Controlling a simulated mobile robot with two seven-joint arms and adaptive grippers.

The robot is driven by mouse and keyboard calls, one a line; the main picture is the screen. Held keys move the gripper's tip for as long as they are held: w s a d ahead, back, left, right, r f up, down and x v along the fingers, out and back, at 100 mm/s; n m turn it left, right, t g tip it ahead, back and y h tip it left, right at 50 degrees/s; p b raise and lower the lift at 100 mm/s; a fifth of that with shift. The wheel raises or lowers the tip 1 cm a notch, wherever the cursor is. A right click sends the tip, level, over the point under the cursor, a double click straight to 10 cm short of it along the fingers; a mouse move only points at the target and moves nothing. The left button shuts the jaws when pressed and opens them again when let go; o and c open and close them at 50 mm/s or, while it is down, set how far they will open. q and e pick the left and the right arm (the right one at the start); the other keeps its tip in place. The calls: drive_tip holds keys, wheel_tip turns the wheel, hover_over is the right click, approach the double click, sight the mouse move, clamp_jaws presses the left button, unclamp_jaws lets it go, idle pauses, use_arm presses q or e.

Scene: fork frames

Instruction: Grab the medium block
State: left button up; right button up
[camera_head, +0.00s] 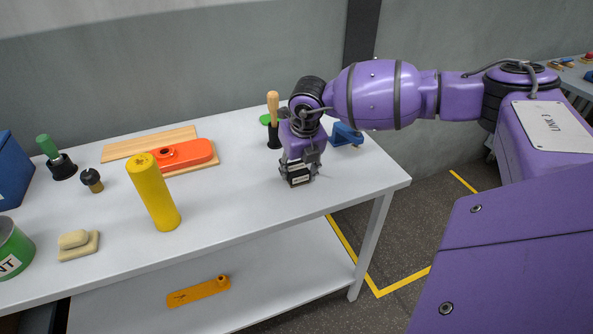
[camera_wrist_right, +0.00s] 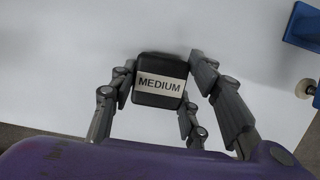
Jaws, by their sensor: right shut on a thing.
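The medium block (camera_wrist_right: 160,84) is a dark block with a white label reading MEDIUM, seen in the right wrist view between my fingers. In the head view the block (camera_head: 298,179) shows low between the fingertips, over the right part of the white table. My right gripper (camera_head: 299,172) points down and is shut on the block; its fingers also show in the right wrist view (camera_wrist_right: 160,88). I cannot tell whether the block touches the tabletop. My left gripper is not in view.
The white table (camera_head: 235,205) carries a yellow cylinder (camera_head: 154,195), an orange part (camera_head: 183,153) by a wooden board (camera_head: 150,142), a wooden-handled tool (camera_head: 273,120) and a blue object (camera_head: 346,135) close behind my gripper. A green can (camera_head: 12,250) stands at left. The front right tabletop is clear.

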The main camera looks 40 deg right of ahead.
sight(295, 165)
drive_tip(key=shift+r, duration=0.5)
wheel_tip(295, 165, up, 3)
drive_tip(key=shift+f, duration=0.2)
drive_tip(key=s+a+r+b, duration=0.1)
drive_tip(key=s+a+r, duration=0.6)
drive_tip(key=s, duration=0.5)
wheel_tip(295, 165, up, 2)
drive_tip(key=shift+a+r, duration=0.2)
drive_tip(key=shift+r, duration=0.05)
